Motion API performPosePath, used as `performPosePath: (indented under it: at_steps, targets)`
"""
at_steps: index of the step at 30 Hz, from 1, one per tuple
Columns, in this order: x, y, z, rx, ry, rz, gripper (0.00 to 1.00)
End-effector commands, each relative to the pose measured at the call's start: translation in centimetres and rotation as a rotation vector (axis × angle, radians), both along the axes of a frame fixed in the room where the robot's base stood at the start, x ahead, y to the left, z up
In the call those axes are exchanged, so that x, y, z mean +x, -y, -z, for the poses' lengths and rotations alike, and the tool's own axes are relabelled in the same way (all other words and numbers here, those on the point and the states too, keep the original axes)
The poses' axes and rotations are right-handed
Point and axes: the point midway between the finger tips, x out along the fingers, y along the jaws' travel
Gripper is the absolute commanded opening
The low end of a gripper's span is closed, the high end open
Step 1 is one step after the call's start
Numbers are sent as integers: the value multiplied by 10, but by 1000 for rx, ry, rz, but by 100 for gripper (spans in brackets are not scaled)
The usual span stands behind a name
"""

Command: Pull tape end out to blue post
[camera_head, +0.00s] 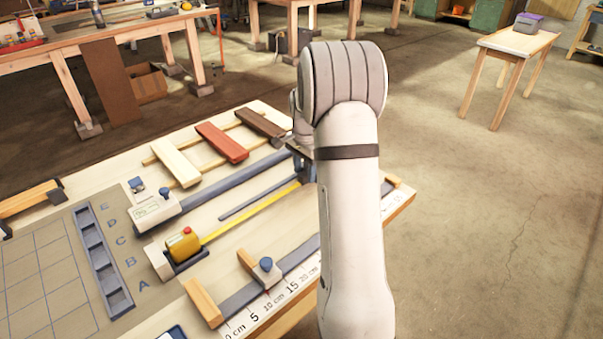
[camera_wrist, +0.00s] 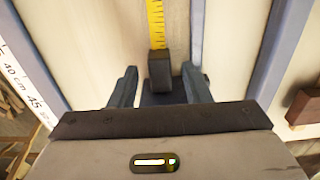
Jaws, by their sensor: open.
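The yellow tape measure (camera_head: 183,245) sits in a dark holder on the bench. Its yellow tape (camera_head: 250,213) is drawn out along the bench toward the upper right, and its far end is hidden behind my arm in the head view. In the wrist view the tape (camera_wrist: 156,25) runs down to a dark upright block (camera_wrist: 160,72) at its end. My gripper (camera_wrist: 159,88) is open, with one finger on each side of this block and a gap visible on both sides. A dark bluish surface shows below the block; I cannot tell whether it is the blue post.
A slate-blue strip (camera_head: 258,198) lies beside the tape. A rail with a blue-knobbed slider (camera_head: 266,266) and a ruler scale (camera_head: 270,303) are at the front. Cream, red (camera_head: 222,142) and brown boards lie behind. Open floor is to the right.

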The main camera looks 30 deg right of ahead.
Motion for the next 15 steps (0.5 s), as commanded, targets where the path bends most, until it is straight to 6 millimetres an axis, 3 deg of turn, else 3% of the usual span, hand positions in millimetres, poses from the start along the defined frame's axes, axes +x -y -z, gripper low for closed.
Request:
performPosePath:
  at_steps: [9, 15]
  targets:
    - [-2, 0, -53, 0, 2, -1, 44]
    - [-3, 0, -69, -1, 1, -1, 44]
